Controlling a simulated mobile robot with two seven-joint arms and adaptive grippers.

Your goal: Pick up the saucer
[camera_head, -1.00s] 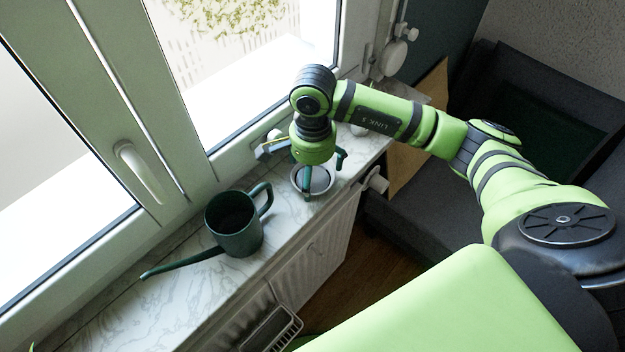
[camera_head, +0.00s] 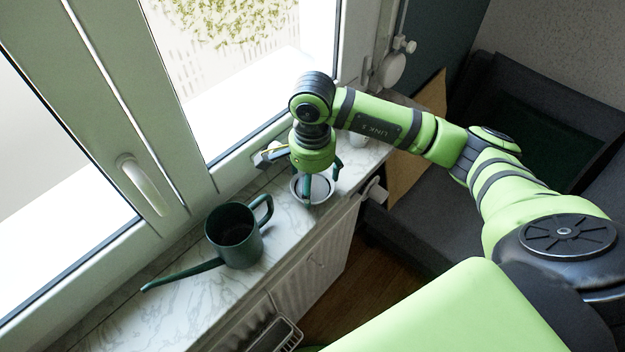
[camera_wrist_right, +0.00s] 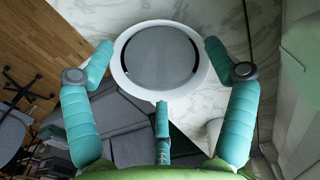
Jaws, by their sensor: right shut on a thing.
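The saucer is a round dish with a white rim and a grey middle. It shows in the head view (camera_head: 319,203) at the marble sill, partly hidden by my fingers, and large in the wrist view (camera_wrist_right: 128,87). My right gripper (camera_head: 320,186) points down over it, with its green fingers around the rim. In the wrist view my right gripper (camera_wrist_right: 161,62) has a finger at the left, one at the right and one at the near side of the saucer. It is shut on the saucer. I cannot tell whether the saucer touches the sill. My left gripper is out of view.
A dark green watering can (camera_head: 240,250) stands on the sill to the left, its spout pointing left. A small white object (camera_head: 358,138) stands behind my right gripper. The window frame (camera_head: 185,205) borders the sill, and a radiator (camera_head: 318,272) hangs below its front edge.

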